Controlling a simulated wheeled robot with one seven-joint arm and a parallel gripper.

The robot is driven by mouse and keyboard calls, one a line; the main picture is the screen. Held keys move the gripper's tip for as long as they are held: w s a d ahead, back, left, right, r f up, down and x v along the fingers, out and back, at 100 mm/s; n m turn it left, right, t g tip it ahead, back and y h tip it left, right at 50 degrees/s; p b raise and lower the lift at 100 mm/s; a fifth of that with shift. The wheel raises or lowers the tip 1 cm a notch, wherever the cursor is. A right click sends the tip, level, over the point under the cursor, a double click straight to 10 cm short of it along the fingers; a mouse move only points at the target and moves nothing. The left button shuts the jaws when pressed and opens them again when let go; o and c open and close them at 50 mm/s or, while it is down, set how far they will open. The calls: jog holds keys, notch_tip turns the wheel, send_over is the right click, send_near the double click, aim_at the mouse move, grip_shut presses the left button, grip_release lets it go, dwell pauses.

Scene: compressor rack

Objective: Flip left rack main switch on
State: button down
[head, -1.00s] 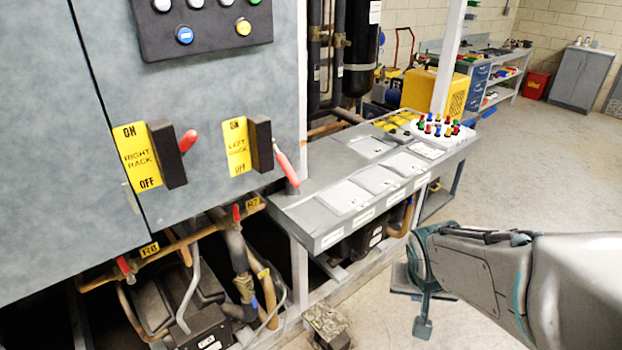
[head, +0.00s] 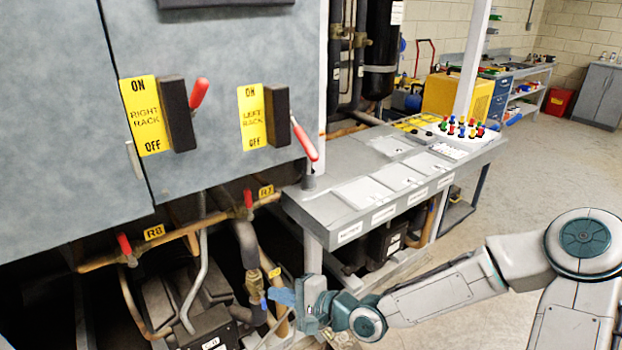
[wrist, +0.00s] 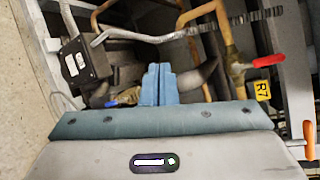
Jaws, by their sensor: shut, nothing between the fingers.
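The left rack main switch is a black block (head: 277,117) with a red handle (head: 304,138), beside a yellow LEFT RACK label (head: 252,117) on the grey cabinet. Its red handle slants down and to the right, towards the OFF end. My gripper (head: 284,297) is below and apart from the switch, in front of the pipes under the cabinet. In the wrist view its blue fingers (wrist: 157,84) are together and empty, with pipes behind them. The main switch is not clearly identifiable in the wrist view.
The right rack switch (head: 178,115) has its red handle (head: 199,93) pointing up. Red valve handles sit on the R8 and R7 pipes; the R7 one (wrist: 268,61) shows in the wrist view. A grey bench (head: 350,168) stands right of the cabinet. Open floor (head: 540,165) lies further right.

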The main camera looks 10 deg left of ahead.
aim_at(301, 135)
jog(key=w+d+r+m+t+y+b, duration=0.2)
jog(key=r+m+t, duration=0.4)
jog(key=r, duration=0.3)
jog(key=w+d+r+m+t+y+b, duration=0.2)
jog(key=w+d+r+m+t+y, duration=0.1)
jog(key=d+r+m+t+y, duration=0.2)
notch_tip(301, 135, up, 4)
jog(key=d+m+t, duration=0.2)
jog(key=m, duration=0.2)
jog(key=shift+d, duration=0.15)
jog(key=shift+y, duration=0.3)
jog(key=w+a+r+p, duration=0.2)
jog(key=a+r+p, duration=0.2)
jog(key=r, duration=0.6)
jog(key=shift+r, duration=0.25)
jog(key=shift+a, duration=0.1)
